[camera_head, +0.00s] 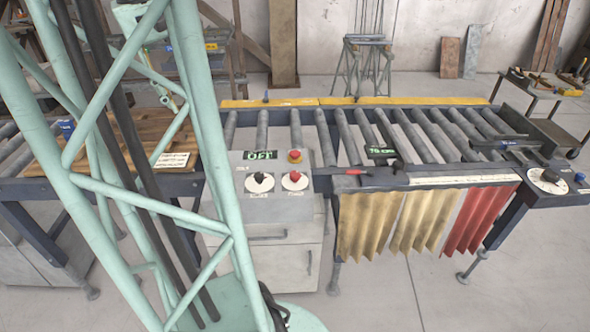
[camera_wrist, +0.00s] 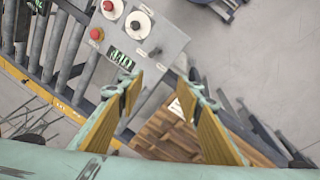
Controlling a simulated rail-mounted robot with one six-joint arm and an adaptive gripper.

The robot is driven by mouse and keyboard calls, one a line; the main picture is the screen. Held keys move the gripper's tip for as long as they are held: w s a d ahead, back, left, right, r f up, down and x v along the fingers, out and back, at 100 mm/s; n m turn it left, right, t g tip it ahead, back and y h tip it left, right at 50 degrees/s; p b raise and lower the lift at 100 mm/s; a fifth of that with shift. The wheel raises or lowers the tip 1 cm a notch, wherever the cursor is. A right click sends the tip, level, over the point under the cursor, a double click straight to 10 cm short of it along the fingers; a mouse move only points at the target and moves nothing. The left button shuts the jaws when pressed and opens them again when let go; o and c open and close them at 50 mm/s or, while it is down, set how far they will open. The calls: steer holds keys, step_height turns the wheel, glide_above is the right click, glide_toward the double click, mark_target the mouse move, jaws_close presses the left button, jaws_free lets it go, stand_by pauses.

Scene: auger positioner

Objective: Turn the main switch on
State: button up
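A grey control panel (camera_head: 276,197) carries two rotary switches on round white plates. One has a black knob (camera_head: 259,178), the other, to its right, a red knob (camera_head: 295,177). Their labels are too small to read, so I cannot tell which is the main switch. In the wrist view the black knob (camera_wrist: 136,25) and the red knob (camera_wrist: 107,5) show at the top, beyond my fingertips. My gripper (camera_wrist: 163,86) is open and empty, with its two yellow-padded fingers apart. The panel lies beyond the fingers; no contact shows. I cannot make out my gripper in the head view.
A red push button with a yellow base (camera_head: 295,156) and a lit green display (camera_head: 261,155) sit above the knobs. A roller conveyor (camera_head: 420,135) runs right behind the panel. A wooden board (camera_head: 120,140) lies at left. A mint lattice partly blocks the left side.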

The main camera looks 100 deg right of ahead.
steer(key=s+f+m+y, duration=0.1)
steer(key=s+f+m, duration=0.25)
steer(key=s, duration=0.35)
steer(key=s+f+m, duration=0.3)
steer(key=s+m, duration=0.1)
steer(key=s, duration=0.3)
steer(key=m+t+p, duration=0.1)
steer(key=m+t, duration=0.1)
steer(key=m, duration=0.5)
glide_above(295, 173)
steer(key=shift+y, duration=0.3)
step_height(295, 173, down, 5)
steer(key=shift+f, duration=0.1)
steer(key=shift+f, duration=6.85)
steer(key=c, duration=0.9)
